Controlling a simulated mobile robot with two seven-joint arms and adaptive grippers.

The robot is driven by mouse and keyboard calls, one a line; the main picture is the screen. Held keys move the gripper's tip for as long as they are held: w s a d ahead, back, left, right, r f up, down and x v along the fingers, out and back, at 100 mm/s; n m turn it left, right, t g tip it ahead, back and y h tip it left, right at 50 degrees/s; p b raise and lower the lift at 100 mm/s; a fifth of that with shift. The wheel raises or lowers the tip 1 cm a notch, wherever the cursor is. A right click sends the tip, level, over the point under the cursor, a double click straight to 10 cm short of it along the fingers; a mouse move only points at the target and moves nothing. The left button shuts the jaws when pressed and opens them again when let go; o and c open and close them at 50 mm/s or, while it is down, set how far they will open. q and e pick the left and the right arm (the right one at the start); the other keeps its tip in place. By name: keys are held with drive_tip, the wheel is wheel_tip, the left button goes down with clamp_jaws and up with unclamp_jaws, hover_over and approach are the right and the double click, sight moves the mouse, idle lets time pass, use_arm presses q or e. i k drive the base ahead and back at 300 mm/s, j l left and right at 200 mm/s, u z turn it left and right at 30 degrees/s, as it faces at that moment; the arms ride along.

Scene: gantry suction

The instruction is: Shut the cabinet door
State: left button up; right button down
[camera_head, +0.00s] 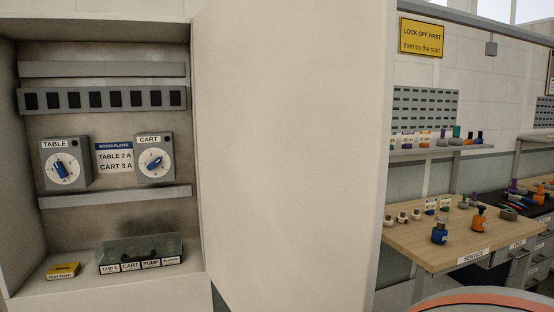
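The cabinet (198,278) stands open at the left of the head view, with its inside showing. Its large cream door (290,140) is swung open to the right of the opening and fills the middle of the view. Inside are a TABLE dial (62,164) and a CART dial (154,159), with a motor plates label (115,158) between them. No handle shows on the visible face of the door. Neither of my grippers is in view.
A yellow test probe box (63,270) and a labelled clear-fronted tray (140,254) sit on the cabinet floor. A yellow lock-off sign (421,37) hangs on the wall. A rounded orange-and-grey edge (490,302) shows bottom right.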

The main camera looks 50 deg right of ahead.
sight(293, 98)
drive_tip(key=k+l, duration=0.15)
drive_tip(key=l, duration=0.25)
drive_tip(key=k+l, duration=0.2)
drive_tip(key=l, duration=0.2)
drive_tip(key=k+l, duration=0.15)
drive_tip(key=l, duration=0.2)
drive_tip(key=k+l, duration=0.15)
drive_tip(key=l, duration=0.25)
drive_tip(key=k+l, duration=0.15)
drive_tip(key=l, duration=0.25)
drive_tip(key=k+l, duration=0.2)
drive_tip(key=l, duration=0.2)
drive_tip(key=k+u, duration=0.2)
drive_tip(key=k, duration=0.1)
